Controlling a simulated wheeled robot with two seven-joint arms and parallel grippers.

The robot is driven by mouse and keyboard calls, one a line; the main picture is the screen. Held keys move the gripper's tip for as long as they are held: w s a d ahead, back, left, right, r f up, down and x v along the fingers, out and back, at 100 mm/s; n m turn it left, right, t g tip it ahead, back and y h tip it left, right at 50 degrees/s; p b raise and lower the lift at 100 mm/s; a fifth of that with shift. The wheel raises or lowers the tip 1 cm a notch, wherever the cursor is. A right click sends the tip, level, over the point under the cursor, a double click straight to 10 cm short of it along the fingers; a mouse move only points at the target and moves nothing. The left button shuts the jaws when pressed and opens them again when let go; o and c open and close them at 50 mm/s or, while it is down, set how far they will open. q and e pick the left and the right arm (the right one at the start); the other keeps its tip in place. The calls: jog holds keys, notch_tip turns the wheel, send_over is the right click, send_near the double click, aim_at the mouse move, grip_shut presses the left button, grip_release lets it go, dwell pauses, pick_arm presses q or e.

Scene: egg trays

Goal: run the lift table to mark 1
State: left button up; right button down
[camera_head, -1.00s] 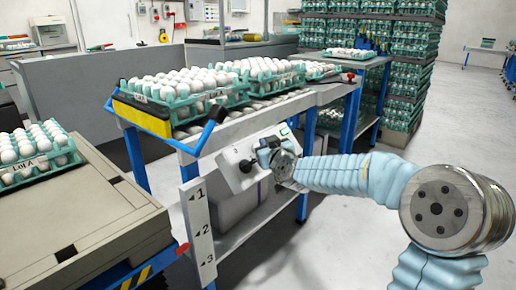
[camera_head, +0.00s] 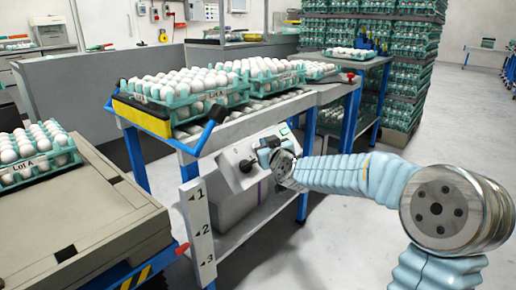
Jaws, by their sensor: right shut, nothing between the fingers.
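The lift table (camera_head: 95,215) is at the left, a grey top carrying a tray of eggs marked Lot A (camera_head: 40,166). A red pointer (camera_head: 181,249) sits at its right corner. Beside it a white scale strip (camera_head: 197,222) shows marks 1, 2 and 3 from top down. The pointer appears lower than mark 2 and above mark 3, seen at an angle. A control panel (camera_head: 231,160) with a black knob (camera_head: 245,166) and a green-framed switch (camera_head: 284,132) hangs on the blue-framed table. My right gripper (camera_head: 262,152) is shut and empty in front of the panel, partly hiding it; contact is unclear.
The blue-framed table (camera_head: 237,134) holds several egg trays (camera_head: 180,114) above a yellow-ended deck. Stacks of egg trays (camera_head: 404,80) stand at the back right. A grey bin (camera_head: 237,207) sits under the table. The floor at the right is clear.

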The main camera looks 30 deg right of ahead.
jog(key=shift+w+f, duration=0.1)
dwell(0.4)
jog(key=shift+w+a+f, duration=0.15)
jog(key=shift+w, duration=0.05)
jog(key=shift+w+a+f, duration=0.15)
jog(key=shift+w+f, duration=0.2)
jog(key=shift+f, duration=0.1)
dwell(2.2)
dwell(2.7)
jog(key=shift+s+d+r, duration=0.3)
jog(key=shift+s+r, duration=0.35)
jog(key=shift+r, duration=0.05)
jog(key=shift+s+d+r, duration=0.25)
jog(key=shift+s+r, duration=0.3)
jog(key=shift+s, duration=0.05)
jog(key=shift+s+d+r, duration=0.2)
jog(key=shift+s+r, duration=0.35)
jog(key=shift+r, duration=0.05)
jog(key=shift+s+d+r, duration=0.25)
jog(key=shift+s+r, duration=0.3)
jog(key=shift+s, duration=0.05)
